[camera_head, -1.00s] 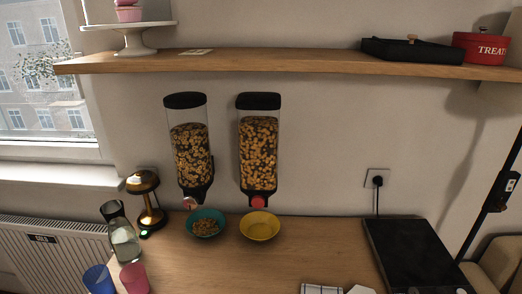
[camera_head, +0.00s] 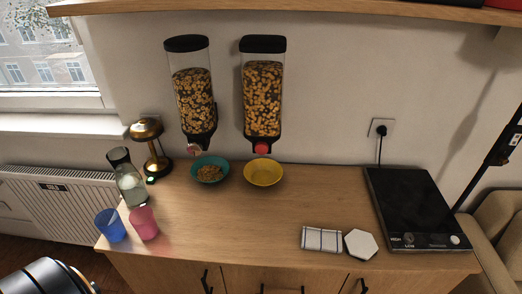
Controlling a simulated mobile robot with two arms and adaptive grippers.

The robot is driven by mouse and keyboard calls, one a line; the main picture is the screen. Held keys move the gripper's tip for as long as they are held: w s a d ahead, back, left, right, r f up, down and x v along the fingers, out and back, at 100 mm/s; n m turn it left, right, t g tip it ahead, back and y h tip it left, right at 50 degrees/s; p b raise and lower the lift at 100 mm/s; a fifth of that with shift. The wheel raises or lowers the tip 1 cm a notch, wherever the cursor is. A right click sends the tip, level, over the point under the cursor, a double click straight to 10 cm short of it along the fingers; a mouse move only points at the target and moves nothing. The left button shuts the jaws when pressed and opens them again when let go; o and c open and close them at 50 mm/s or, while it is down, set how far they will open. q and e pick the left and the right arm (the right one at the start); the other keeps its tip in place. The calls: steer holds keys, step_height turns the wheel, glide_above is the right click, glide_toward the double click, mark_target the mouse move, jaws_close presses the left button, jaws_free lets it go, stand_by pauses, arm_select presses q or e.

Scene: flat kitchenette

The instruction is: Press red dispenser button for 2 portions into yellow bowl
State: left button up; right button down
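Two clear cereal dispensers with black lids hang on the wall. The right dispenser (camera_head: 263,92) has a red button (camera_head: 262,148) at its base, above the yellow bowl (camera_head: 263,173). The yellow bowl stands on the wooden counter and looks empty. The left dispenser (camera_head: 194,90) has a pinkish button (camera_head: 194,149) above a teal bowl (camera_head: 210,171) that holds cereal. Neither gripper shows in the view. Part of my own arm shows at the bottom left corner.
On the counter's left stand a glass carafe (camera_head: 128,178), a blue cup (camera_head: 110,225), a pink cup (camera_head: 144,222) and a brass lamp (camera_head: 150,148). The counter's middle is clear.

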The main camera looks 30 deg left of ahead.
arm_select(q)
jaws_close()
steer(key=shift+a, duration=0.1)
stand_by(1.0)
